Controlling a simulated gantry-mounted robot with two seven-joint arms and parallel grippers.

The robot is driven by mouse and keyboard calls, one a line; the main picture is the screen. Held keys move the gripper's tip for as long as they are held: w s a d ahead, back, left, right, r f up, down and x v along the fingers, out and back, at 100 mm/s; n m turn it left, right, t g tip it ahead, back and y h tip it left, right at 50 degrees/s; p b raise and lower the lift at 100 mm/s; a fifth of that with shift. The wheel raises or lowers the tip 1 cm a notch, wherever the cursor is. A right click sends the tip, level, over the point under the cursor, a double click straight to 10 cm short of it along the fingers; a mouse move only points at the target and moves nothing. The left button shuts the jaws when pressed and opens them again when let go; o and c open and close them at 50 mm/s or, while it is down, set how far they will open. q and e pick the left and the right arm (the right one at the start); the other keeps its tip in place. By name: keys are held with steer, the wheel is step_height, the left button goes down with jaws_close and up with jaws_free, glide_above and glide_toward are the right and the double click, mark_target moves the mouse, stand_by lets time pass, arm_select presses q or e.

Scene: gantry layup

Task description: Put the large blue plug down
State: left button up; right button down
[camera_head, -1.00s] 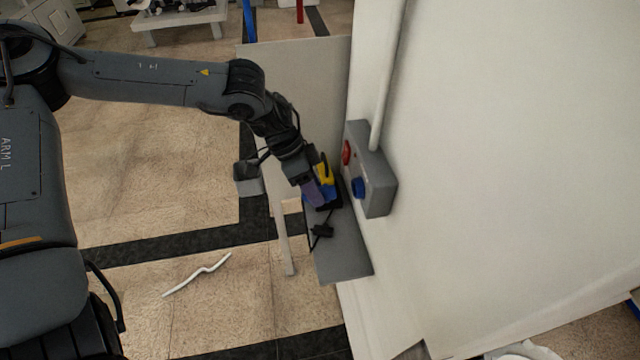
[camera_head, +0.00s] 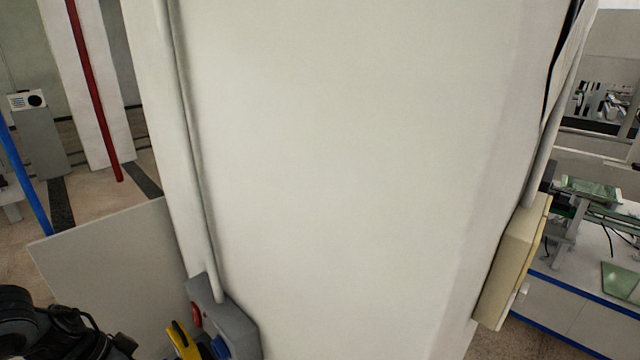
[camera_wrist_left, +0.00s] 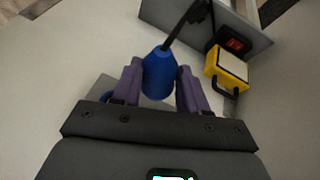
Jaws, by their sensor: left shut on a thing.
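The large blue plug (camera_wrist_left: 158,80) sits between the purple fingers of my left gripper (camera_wrist_left: 157,68) in the left wrist view. The fingers are shut on its sides. A black cord runs from the plug's far end up towards the grey shelf (camera_wrist_left: 180,14). I cannot tell whether the plug touches any surface. My right gripper is in neither view.
A grey socket box (camera_head: 232,322) with a red socket (camera_head: 196,315) and a blue socket (camera_head: 220,347) is on the white wall (camera_head: 340,150). A yellow item (camera_head: 183,342) stands beside it and also shows in the left wrist view (camera_wrist_left: 212,65). A cream box (camera_head: 512,265) hangs further right.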

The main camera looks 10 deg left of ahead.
arm_select(q)
steer(key=f+n, duration=0.1)
steer(key=a+f+n, duration=0.1)
steer(key=f, duration=0.1)
steer(key=s+a+f+n+t+y+p, duration=0.1)
steer(key=shift+a+f, duration=0.15)
steer(key=shift+f, duration=0.1)
